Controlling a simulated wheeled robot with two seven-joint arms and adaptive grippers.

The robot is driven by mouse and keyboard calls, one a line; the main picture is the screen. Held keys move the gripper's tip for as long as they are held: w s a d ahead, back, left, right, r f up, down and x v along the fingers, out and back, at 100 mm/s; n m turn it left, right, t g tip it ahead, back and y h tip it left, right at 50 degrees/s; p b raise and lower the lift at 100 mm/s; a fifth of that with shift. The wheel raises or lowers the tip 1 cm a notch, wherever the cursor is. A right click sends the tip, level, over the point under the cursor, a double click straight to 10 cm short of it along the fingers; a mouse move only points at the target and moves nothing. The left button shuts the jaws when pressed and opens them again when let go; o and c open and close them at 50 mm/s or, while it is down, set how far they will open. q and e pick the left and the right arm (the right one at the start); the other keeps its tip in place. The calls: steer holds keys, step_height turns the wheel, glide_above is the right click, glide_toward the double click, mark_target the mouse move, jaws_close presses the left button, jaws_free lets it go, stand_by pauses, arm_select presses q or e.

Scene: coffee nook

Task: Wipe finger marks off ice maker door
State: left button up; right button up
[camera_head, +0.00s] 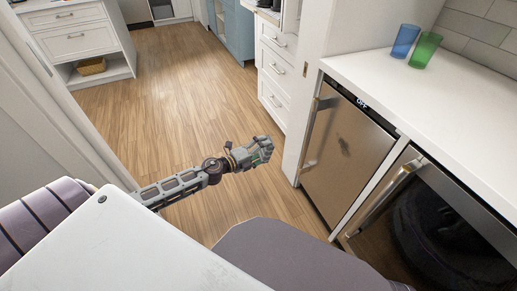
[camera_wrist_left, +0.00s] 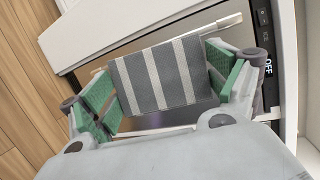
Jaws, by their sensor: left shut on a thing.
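The ice maker (camera_head: 345,155) is built in under the counter, with a brushed metal door, a vertical handle on its left side and a lit "OFF" display at the top. The "OFF" display (camera_wrist_left: 268,67) also shows there. My right gripper is out of view.
A dark-glass appliance (camera_head: 440,225) with a bar handle stands right of the ice maker. A blue cup (camera_head: 405,41) and a green cup (camera_head: 425,50) stand on the white counter (camera_head: 390,75). White drawers (camera_head: 275,65) stand beyond. The wooden floor (camera_head: 165,95) is clear.

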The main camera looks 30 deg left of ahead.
mark_target(268, 155)
arm_select(q)
steer(key=shift+d+f+n+t+y, duration=0.15)
steer(key=shift+d+n+t, duration=0.2)
steer(key=shift+d, duration=0.55)
steer(key=shift+d+f+n+t+y, duration=0.15)
steer(key=shift+d+n+t, duration=0.2)
steer(key=shift+d, duration=0.55)
steer(key=shift+d+r+n+t+y, duration=0.2)
steer(key=shift+d+t, duration=0.15)
steer(key=shift+d, duration=0.55)
steer(key=shift+d+r+n+t+y, duration=0.1)
steer(key=shift+d+n+t, duration=0.2)
steer(key=shift+d, duration=0.55)
steer(key=shift+d, duration=0.4)
